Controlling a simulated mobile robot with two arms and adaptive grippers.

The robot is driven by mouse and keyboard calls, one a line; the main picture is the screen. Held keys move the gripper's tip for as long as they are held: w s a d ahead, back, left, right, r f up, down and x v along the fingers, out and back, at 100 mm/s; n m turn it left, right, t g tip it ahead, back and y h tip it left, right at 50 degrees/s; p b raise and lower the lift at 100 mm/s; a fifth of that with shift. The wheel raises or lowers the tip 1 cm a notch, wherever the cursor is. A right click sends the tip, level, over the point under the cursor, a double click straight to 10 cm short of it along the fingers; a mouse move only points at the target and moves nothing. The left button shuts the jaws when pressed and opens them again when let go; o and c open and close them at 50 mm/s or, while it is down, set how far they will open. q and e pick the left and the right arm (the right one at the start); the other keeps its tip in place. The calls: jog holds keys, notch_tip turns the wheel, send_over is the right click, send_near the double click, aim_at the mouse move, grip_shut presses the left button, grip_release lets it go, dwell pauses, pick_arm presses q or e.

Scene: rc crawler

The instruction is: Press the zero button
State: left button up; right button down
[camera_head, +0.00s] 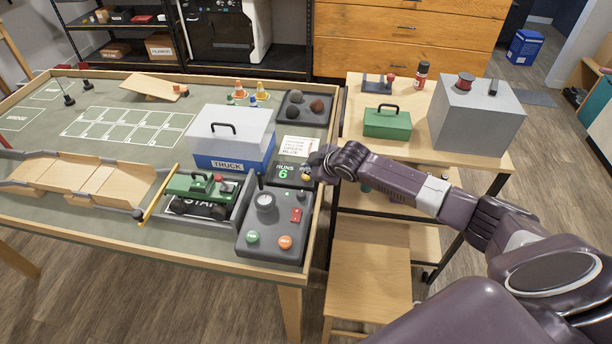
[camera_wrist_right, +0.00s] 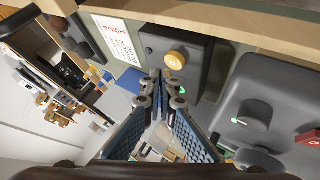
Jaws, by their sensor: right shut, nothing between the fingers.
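The yellow button (camera_wrist_right: 176,60) sits on a dark counter box in the right wrist view. In the head view that box (camera_head: 279,173) reads "RUNS 6", and the yellow button (camera_head: 306,177) shows in small part beside my gripper. My right gripper (camera_wrist_right: 160,80) is shut and empty, its fingertips just short of the button in the picture. I cannot tell whether they touch it. In the head view my right gripper (camera_head: 312,168) is over the box's right end. I see no label on the button. My left gripper is not in view.
A grey control console (camera_head: 264,245) with green and orange buttons, a gauge and a red switch stands in front of the box. A printed card (camera_head: 298,144) lies behind it. The truck case (camera_head: 228,150) is to the left. The table's raised wooden edge (camera_head: 326,200) runs under my arm.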

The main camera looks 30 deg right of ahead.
aim_at(307, 177)
jog(key=shift+f, duration=0.2)
dwell(0.5)
jog(key=shift+f, duration=0.2)
jog(key=shift+f, duration=0.45)
dwell(0.8)
jog(key=shift+r+p, duration=0.8)
jog(key=shift+r, duration=0.1)
notch_tip(307, 177, up, 5)
jog(key=p, duration=0.5)
